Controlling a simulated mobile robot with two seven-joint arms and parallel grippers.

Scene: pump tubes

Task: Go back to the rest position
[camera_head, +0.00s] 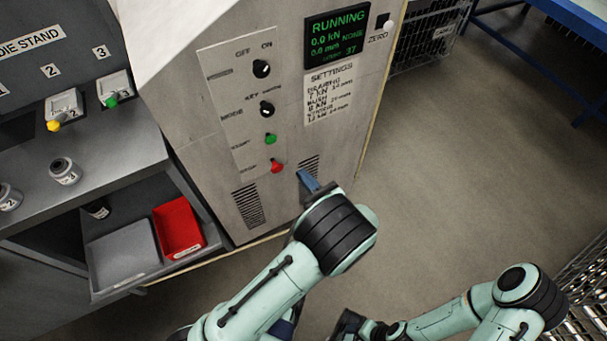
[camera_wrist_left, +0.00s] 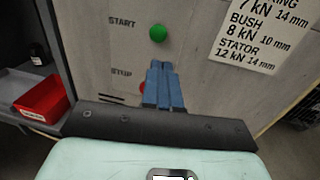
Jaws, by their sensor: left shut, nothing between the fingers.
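My left gripper (camera_head: 308,181) is in front of the lower part of the grey press cabinet (camera_head: 225,140). Its blue fingers are closed together with nothing between them, and they show in the left wrist view (camera_wrist_left: 163,75). They sit right of and below the red stop button (camera_head: 277,166) in the head view. In the wrist view they partly hide that red button (camera_wrist_left: 142,87), with the green start button (camera_wrist_left: 158,33) above. I cannot tell the gap to the panel. My right arm is at the lower right; its dark gripper (camera_head: 348,324) is cut by the bottom edge.
The panel display (camera_head: 337,38) reads RUNNING, 0.0 kN. Two black knobs sit above the buttons. At left is a die stand bench (camera_head: 90,150) with a red bin (camera_head: 178,228) and a grey tray (camera_head: 122,258) below. Open floor (camera_head: 460,160) lies right of the cabinet.

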